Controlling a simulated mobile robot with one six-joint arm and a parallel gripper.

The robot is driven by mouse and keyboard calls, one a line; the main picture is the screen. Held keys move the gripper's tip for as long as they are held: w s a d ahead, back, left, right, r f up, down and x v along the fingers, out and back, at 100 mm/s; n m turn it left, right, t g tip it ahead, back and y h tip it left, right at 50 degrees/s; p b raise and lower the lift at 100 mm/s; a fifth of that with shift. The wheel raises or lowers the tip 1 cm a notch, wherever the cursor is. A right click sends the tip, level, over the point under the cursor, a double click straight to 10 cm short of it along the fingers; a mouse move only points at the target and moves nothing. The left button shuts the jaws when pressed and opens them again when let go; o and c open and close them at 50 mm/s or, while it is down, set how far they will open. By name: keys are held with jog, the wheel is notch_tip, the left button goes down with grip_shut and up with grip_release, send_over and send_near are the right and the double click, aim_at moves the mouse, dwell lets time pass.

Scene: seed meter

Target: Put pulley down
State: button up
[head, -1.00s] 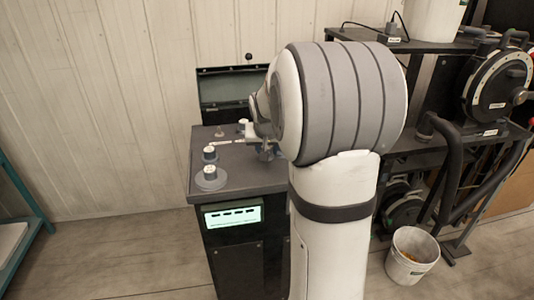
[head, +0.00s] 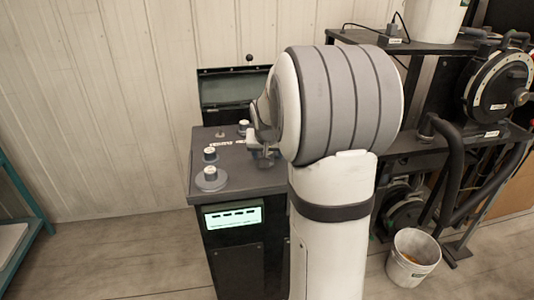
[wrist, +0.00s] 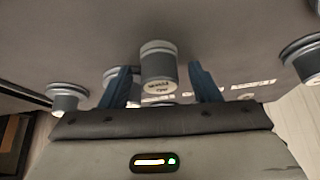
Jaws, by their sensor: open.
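In the wrist view a grey cylinder with a white labelled end, which looks like the pulley (wrist: 157,62), stands on the dark cabinet top (wrist: 230,55). My gripper (wrist: 160,82) is open, its two blue fingers on either side of the cylinder in the picture, with a gap on each side. I cannot tell how deep the fingers reach around it. In the head view my gripper (head: 265,153) is over the right part of the cabinet top (head: 235,180), and my arm hides what stands there.
Similar white-capped pieces stand at the left of the cabinet top (head: 210,173), (head: 210,153), and another at its back (head: 243,126). A raised lid (head: 230,90) stands behind. A black rack (head: 440,145) and a white bucket (head: 412,255) are at right.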

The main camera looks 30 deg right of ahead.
jog(key=p+v, duration=0.1)
jog(key=v, duration=1.1)
jog(key=s+a+f+n+g+y, duration=0.1)
jog(key=s+a+f+n, duration=0.1)
jog(key=s+a+f, duration=0.2)
jog(key=s+a+f+n+g+y, duration=0.1)
jog(key=s+a+f, duration=0.4)
jog(key=s+a, duration=0.6)
jog(key=s+n+g, duration=0.1)
jog(key=s+n, duration=0.1)
jog(key=s, duration=0.4)
jog(key=shift+a+f+y, duration=0.3)
jog(key=shift+y, duration=0.1)
